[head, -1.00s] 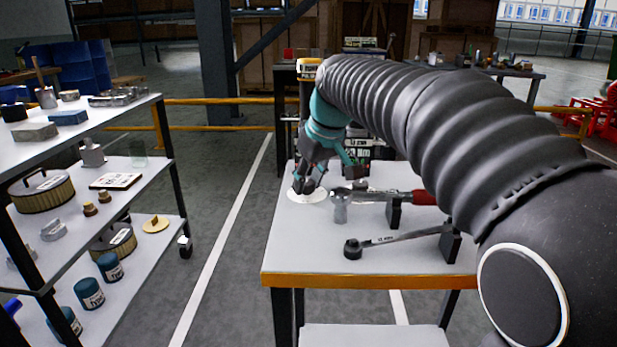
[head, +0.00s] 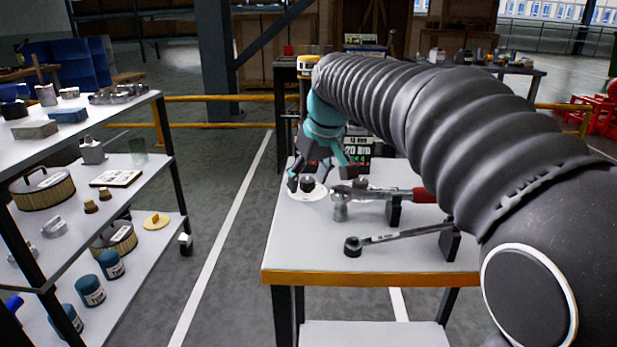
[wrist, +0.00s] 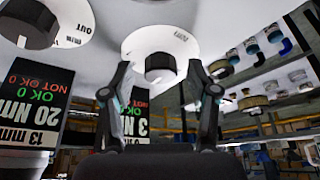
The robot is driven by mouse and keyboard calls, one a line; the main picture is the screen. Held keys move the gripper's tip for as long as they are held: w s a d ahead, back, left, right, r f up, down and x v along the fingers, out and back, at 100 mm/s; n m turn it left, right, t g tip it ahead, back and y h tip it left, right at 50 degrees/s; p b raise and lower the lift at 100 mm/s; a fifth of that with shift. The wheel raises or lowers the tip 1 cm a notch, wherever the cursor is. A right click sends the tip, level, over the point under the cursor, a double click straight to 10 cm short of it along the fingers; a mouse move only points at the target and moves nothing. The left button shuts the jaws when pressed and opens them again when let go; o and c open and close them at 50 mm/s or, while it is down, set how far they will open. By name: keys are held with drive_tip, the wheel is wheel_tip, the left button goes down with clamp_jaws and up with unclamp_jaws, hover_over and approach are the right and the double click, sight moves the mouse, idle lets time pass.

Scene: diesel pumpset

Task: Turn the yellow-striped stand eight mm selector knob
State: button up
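A dark round selector knob (head: 307,184) sits on a white dial disc (head: 305,196) at the table's far left. In the wrist view the knob (wrist: 160,66) and its dial (wrist: 190,40) lie just beyond my fingers. My gripper (wrist: 160,90) is open and empty, its two fingers spread either side of the knob, apart from it. In the head view my gripper (head: 318,178) is above the dial. A second knob (wrist: 28,22) on a white dial is at the wrist view's upper left. Yellow stripes and the eight mm mark cannot be made out.
A display (wrist: 62,100) reads 20 Nm and 13 mm; another (wrist: 135,115) is partly behind my fingers. A hammer-like tool (head: 341,205) and a wrench (head: 395,238) rest on the table, near a support block (head: 450,243). A loaded shelf (head: 120,225) stands left across a clear aisle.

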drive_tip(key=v, duration=1.2)
drive_tip(key=shift+s, duration=0.1)
